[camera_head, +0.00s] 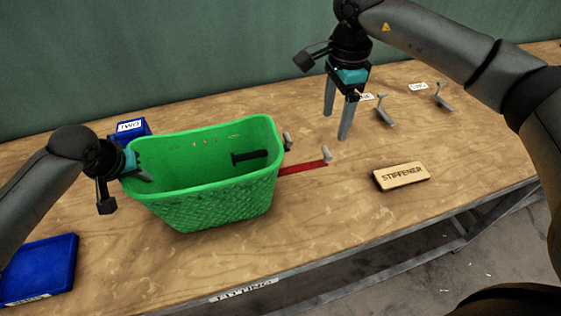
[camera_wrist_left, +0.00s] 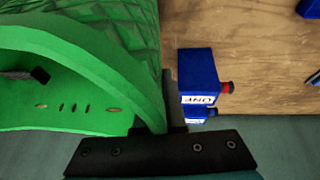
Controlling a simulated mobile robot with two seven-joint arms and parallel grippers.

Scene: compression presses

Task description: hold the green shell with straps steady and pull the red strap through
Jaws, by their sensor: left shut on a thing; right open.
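The green shell (camera_head: 205,205) is an open basket-like tub standing upright on the bench. My left gripper (camera_head: 143,174) is shut on its left rim. The left wrist view shows the shell's wall (camera_wrist_left: 70,40) running into that grip. The red strap (camera_head: 303,167) lies out from the shell's right side, with a grey tab at its end. A black piece (camera_head: 250,156), perhaps a strap, shows on the inner wall. My right gripper (camera_head: 336,126) is open and empty, above the bench and apart from the strap's end, its fingers pointing down.
A wooden block marked STIFFENER (camera_head: 401,176) lies to the right. Grey hook-like pieces (camera_head: 385,111) with white labels stand at the back right. A blue box (camera_head: 132,128) is behind the shell, and a blue tray (camera_head: 38,268) is at the front left. The bench's front edge is close.

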